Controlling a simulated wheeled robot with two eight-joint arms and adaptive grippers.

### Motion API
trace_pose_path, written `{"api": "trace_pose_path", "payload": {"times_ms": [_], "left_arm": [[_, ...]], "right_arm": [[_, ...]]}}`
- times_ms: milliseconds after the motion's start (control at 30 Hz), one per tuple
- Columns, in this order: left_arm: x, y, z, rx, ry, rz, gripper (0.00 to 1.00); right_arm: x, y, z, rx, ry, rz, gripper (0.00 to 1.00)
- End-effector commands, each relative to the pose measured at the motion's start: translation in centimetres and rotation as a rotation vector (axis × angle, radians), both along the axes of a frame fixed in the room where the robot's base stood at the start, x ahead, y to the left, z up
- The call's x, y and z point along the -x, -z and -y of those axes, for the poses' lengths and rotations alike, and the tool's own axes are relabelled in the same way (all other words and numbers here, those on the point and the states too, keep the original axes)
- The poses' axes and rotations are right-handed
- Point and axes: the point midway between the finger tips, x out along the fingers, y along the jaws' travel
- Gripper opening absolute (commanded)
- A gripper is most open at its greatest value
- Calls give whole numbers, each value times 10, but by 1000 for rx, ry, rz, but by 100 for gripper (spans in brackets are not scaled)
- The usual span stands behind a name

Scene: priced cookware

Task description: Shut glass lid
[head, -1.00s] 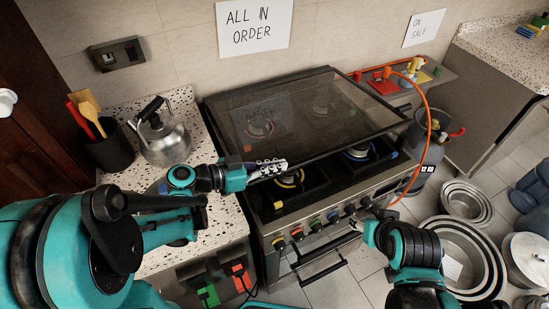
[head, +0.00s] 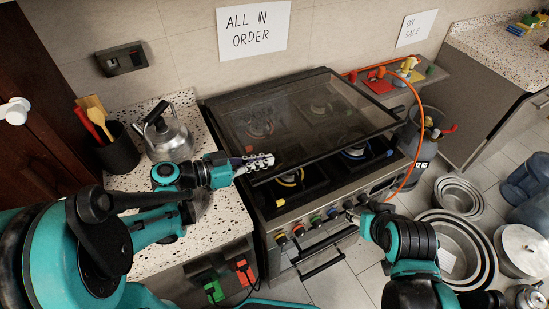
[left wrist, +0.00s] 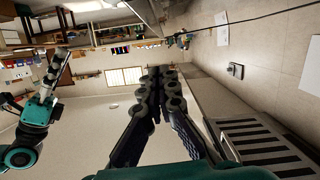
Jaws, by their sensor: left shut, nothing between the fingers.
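The glass lid (head: 301,113) is a dark see-through panel with a black frame, hinged at the back of the stove (head: 318,228). It slopes over the burners with its front edge raised; the front burners show below that edge. My left gripper (head: 262,161) is shut and empty, at the lid's front left corner in the head view. I cannot tell whether it touches the lid. Its closed fingers also show in the left wrist view (left wrist: 160,88). My right gripper (head: 354,208) is low by the stove's front knobs; its fingers are too small to read.
A kettle (head: 168,137) and a utensil pot (head: 119,152) stand on the speckled counter (head: 150,262) left of the stove. An orange hose (head: 421,125) runs down the stove's right side. Nested metal pans (head: 455,240) and a lidded pot (head: 523,247) stand on the floor at right.

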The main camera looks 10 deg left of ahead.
Motion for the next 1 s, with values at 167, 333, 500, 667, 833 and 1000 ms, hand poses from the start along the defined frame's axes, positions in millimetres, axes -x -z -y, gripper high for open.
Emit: {"api": "trace_pose_path", "payload": {"times_ms": [167,333,500,667,833,1000], "left_arm": [[18,-10,-31,1,-4,-1,0],[28,-13,-45,1,-1,1,0],[30,-14,-47,-1,3,-3,0],[13,-23,-28,-53,30,-80,0],[-22,-41,19,-203,63,-221,0],[-48,-61,65,-354,68,-291,0]], "right_arm": [[0,-10,0,0,0,0,51],[0,-13,0,0,0,0,51],[0,-14,0,0,0,0,51],[0,-33,0,0,0,0,51],[0,-72,0,0,0,0,51],[0,-101,0,0,0,0,51]]}}
